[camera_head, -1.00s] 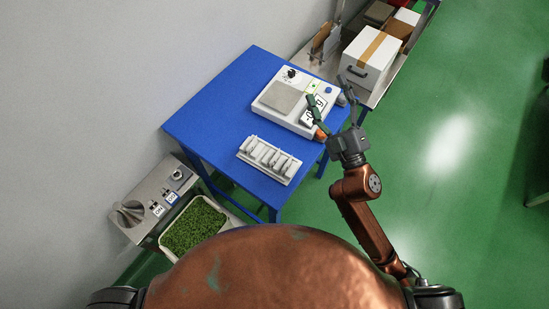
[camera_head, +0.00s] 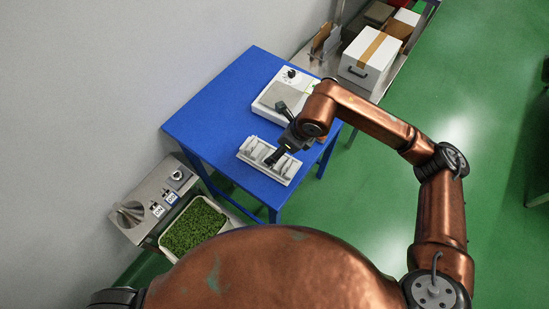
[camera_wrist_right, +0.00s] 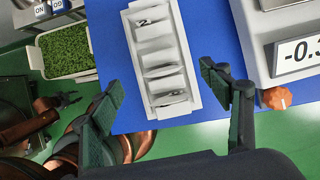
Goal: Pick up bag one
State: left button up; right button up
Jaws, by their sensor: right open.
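A white slotted rack (camera_head: 243,154) lies on the blue table, and it fills the upper middle of the right wrist view (camera_wrist_right: 186,66). Several pale, thin bags (camera_wrist_right: 162,71) stand in its slots. A "2" shows at its far end; the mark near its close end is too small to read, so I cannot tell which is bag one. My right gripper (camera_head: 276,133) is open and empty over the rack. In the right wrist view its fingers (camera_wrist_right: 162,82) spread to either side of the rack's near end. My left gripper (camera_wrist_right: 68,99) shows small at the left of that view, its jaws unclear.
A tray of green leaves (camera_head: 193,226) and a steel machine (camera_head: 150,197) stand left of the blue table (camera_head: 215,105). A white box (camera_head: 368,58) sits behind right.

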jog(key=x, duration=0.2)
jog(key=shift+f, duration=0.3)
jog(key=x, duration=0.3)
jog(key=b+x, duration=0.1)
jog(key=shift+s+d+f, duration=0.2)
jog(key=shift+d+f, duration=0.1)
jog(key=shift+w+a+f, duration=0.1)
jog(key=shift+f, duration=0.15)
jog(key=shift+c, duration=0.6)
jog(key=c, duration=0.6)
